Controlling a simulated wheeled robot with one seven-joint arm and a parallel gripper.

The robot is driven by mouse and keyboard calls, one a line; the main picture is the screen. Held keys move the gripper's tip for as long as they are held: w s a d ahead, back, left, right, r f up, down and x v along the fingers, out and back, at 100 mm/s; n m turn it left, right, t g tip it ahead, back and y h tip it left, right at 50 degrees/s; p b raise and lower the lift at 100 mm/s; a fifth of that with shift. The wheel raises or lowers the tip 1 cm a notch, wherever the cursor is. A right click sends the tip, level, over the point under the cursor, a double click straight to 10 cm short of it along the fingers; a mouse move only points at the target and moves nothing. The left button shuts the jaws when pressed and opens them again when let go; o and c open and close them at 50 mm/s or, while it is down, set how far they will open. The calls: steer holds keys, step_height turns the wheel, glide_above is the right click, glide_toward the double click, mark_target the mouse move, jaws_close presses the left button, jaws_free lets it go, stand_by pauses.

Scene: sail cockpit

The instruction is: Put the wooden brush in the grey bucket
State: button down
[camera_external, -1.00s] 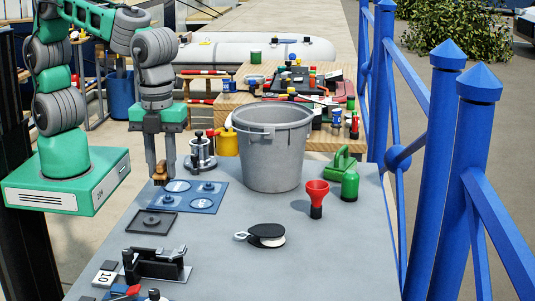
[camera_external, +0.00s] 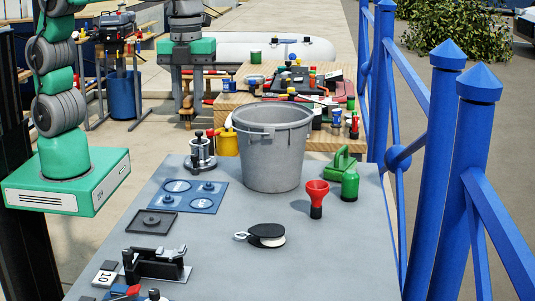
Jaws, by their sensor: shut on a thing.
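The grey bucket (camera_external: 272,155) stands upright on the grey table, with its open rim facing up. My gripper (camera_external: 187,108) is raised above table height, to the left of the bucket and apart from it. It is shut on the wooden brush (camera_external: 187,103), a small brown piece hanging between the fingertips. The far inside of the bucket shows, but its floor is hidden by the near wall.
A red funnel-like cup (camera_external: 317,195), a green bottle (camera_external: 350,185) and a green handled block (camera_external: 343,160) stand right of the bucket. A metal winch-like part (camera_external: 201,152) and a yellow can (camera_external: 228,141) stand left. A blue railing (camera_external: 455,170) runs along the right.

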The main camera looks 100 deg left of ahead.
steer(key=w+a+f, duration=0.1)
steer(key=w+a, duration=0.6)
steer(key=a, duration=0.6)
steer(key=w+a, duration=0.7)
steer(key=a, duration=0.5)
step_height(320, 180, down, 24)
steer(key=shift+w+r+p, duration=0.15)
steer(key=shift+r+p, duration=0.05)
steer(key=shift+p, duration=0.6)
steer(key=c, duration=1.6)
jaws_free()
steer(key=o, duration=0.5)
steer(key=shift+c, duration=0.2)
steer(key=shift+r, duration=0.1)
step_height(320, 180, up, 12)
steer(key=b, duration=0.1)
steer(key=shift+b, duration=0.35)
